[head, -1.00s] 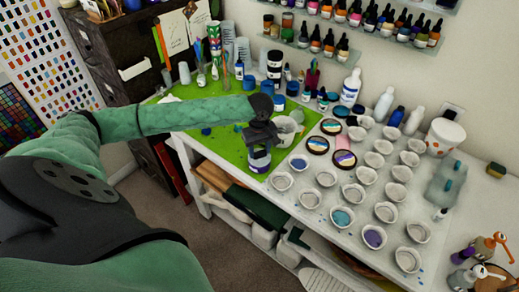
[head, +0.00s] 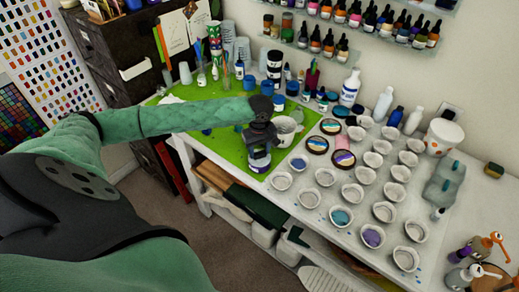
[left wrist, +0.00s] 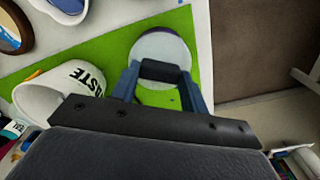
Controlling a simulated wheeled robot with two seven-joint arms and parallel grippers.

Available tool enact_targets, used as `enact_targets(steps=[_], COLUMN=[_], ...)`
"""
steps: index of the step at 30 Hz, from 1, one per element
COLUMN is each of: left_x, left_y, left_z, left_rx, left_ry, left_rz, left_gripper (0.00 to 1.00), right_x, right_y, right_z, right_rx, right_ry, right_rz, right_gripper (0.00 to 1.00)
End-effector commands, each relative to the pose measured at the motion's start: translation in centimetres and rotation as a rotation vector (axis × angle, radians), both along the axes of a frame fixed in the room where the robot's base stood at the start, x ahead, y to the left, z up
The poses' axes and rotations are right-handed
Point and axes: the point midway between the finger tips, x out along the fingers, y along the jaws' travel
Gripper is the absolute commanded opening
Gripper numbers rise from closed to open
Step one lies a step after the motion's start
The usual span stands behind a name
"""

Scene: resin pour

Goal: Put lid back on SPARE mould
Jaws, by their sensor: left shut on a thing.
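My left gripper (head: 260,138) points down at the front edge of the green mat. Directly below it is a small round mould (head: 259,160) with a white and purple-blue side. In the left wrist view the gripper (left wrist: 160,72) has a dark bar between its fingers, over a pale disc (left wrist: 152,48) with a purple edge. The disc looks like the lid, with the bar as its handle. I cannot tell whether the lid touches the mould, and no SPARE lettering is readable. My right gripper is out of view.
A white cup (head: 285,128) stands just right of the gripper; its partial lettering ends in "STE" in the left wrist view (left wrist: 50,100). Several small white cups (head: 352,193) fill the table to the right. The green mat (head: 220,145) has free room left of the mould.

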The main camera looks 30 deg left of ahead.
Motion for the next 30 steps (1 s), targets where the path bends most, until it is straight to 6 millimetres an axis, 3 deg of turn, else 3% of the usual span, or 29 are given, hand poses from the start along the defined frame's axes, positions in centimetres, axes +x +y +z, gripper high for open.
enact_targets(steps=[30], left_x=[0.0], left_y=[0.0], left_z=[0.0], left_rx=[0.0], left_ry=[0.001], left_rz=[0.0], left_gripper=[0.23], right_x=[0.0], right_y=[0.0], right_z=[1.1], right_rx=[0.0], right_ry=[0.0], right_rz=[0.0], right_gripper=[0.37])
